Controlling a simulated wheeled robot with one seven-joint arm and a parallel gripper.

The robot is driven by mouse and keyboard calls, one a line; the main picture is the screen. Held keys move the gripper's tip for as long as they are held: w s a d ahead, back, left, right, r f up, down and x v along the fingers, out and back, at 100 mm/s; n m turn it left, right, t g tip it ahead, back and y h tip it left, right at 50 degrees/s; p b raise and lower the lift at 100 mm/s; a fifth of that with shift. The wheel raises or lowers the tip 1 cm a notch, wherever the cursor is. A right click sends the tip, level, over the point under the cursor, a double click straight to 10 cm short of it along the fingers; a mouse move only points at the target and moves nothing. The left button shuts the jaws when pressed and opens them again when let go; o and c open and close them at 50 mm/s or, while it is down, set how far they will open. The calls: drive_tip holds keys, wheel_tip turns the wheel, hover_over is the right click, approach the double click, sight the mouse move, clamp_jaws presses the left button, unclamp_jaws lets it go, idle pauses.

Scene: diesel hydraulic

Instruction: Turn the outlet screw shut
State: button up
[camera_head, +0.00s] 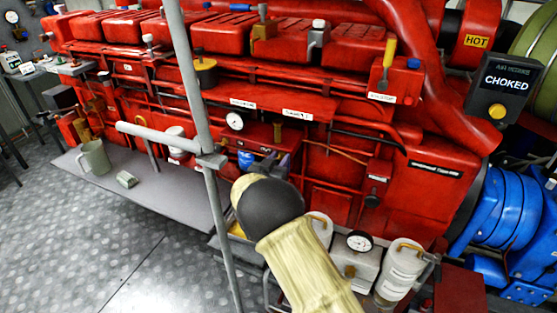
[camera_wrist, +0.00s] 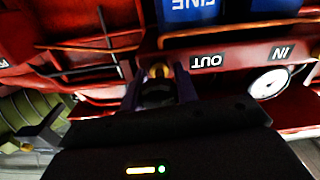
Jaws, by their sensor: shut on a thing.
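The outlet screw (camera_wrist: 159,70) is a small brass-coloured knob beside a label reading OUT (camera_wrist: 208,62), which appears upside down in the wrist view. My gripper (camera_wrist: 161,88) has its two dark fingers shut on this screw, one on each side. The fingers hide part of the screw, so its turn angle cannot be read. In the head view my gripper (camera_head: 272,162) reaches to the red engine's front, and my wrist and forearm cover the area below it. The screw cannot be made out clearly there.
A white gauge (camera_wrist: 269,82) and an IN label (camera_wrist: 282,52) sit beside the OUT label. A blue part marked FINE (camera_wrist: 190,10) is close to the fingers. A grey rail post (camera_head: 215,200) stands left of my arm. White canisters (camera_head: 398,270) stand to the right.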

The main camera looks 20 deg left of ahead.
drive_tip(key=shift+f+m+b, duration=0.1)
drive_tip(key=shift+m+b, duration=0.3)
drive_tip(key=shift+b, duration=0.25)
drive_tip(key=shift+f+m+b, duration=0.1)
drive_tip(key=shift+m+b, duration=0.9)
drive_tip(key=shift+b, duration=0.2)
drive_tip(key=m+b, duration=0.3)
drive_tip(key=b, duration=0.1)
drive_tip(key=shift+d+f, duration=0.1)
drive_tip(key=m+b, duration=0.4)
drive_tip(key=shift+b, duration=0.3)
drive_tip(key=m+b, duration=0.3)
drive_tip(key=b, duration=0.1)
drive_tip(key=shift+d+f+m, duration=0.1)
drive_tip(key=shift+m, duration=0.3)
drive_tip(key=m+b, duration=0.4)
drive_tip(key=b, duration=0.1)
drive_tip(key=shift+f+b, duration=0.1)
drive_tip(key=shift+b, duration=0.2)
drive_tip(key=m+b, duration=0.4)
drive_tip(key=shift+r+m, duration=0.2)
drive_tip(key=shift+m, duration=0.1)
